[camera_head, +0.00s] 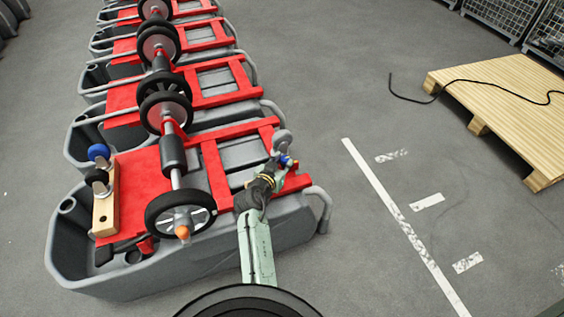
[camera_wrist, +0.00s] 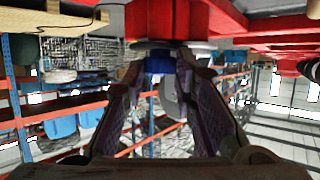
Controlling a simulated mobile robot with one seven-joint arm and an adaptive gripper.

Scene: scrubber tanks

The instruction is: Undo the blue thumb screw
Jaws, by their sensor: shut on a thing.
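The blue thumb screw (camera_head: 285,159) is at the front right corner of the nearest scrubber tank's red frame (camera_head: 213,170). In the wrist view the blue thumb screw (camera_wrist: 159,65) sits under a pale metal washer-like disc below a red block (camera_wrist: 166,20). My gripper (camera_head: 277,168) reaches it from the front. In the wrist view the fingers of my gripper (camera_wrist: 160,80) are shut on the blue thumb screw from both sides. Part of the screw is hidden behind the fingertips.
The nearest grey tank (camera_head: 115,278) carries a black wheel (camera_head: 160,222), a wooden block (camera_head: 104,208) and a blue knob (camera_head: 98,152). More tanks stand in a row behind. A wooden pallet (camera_head: 520,95) with a black cable lies at right. The floor between is clear.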

